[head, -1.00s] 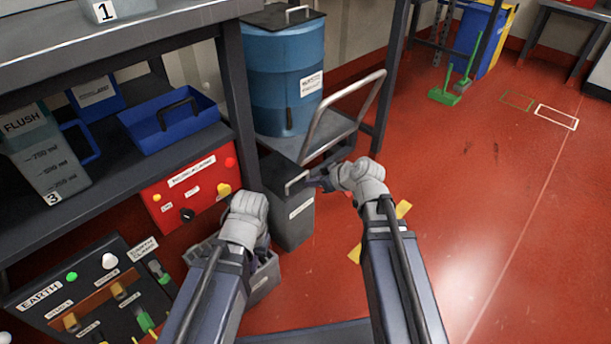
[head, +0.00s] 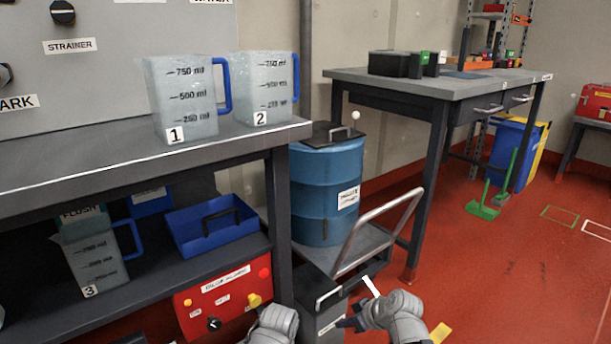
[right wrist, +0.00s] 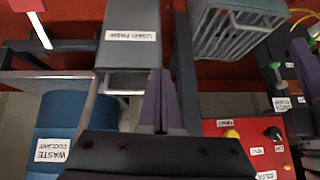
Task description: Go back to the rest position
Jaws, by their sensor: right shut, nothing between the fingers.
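My right gripper (head: 348,323) is at the bottom of the head view, in front of the dark grey used-paper bin (head: 318,313). In the right wrist view its two purple fingers (right wrist: 158,100) are together with nothing between them. That view is upside down and shows the bin (right wrist: 128,55) just beyond the fingers; I cannot tell if they touch it. My left arm's pale wrist (head: 274,326) shows at the bottom edge of the head view. Its fingers are hidden, so I cannot tell their state.
A bench (head: 75,172) with two jugs fills the left. A blue drum (head: 327,190) stands on a trolley with a raised handle (head: 385,228). A red control box (head: 226,300) is below the bench, close to my wrists. Red floor (head: 490,270) is free at right.

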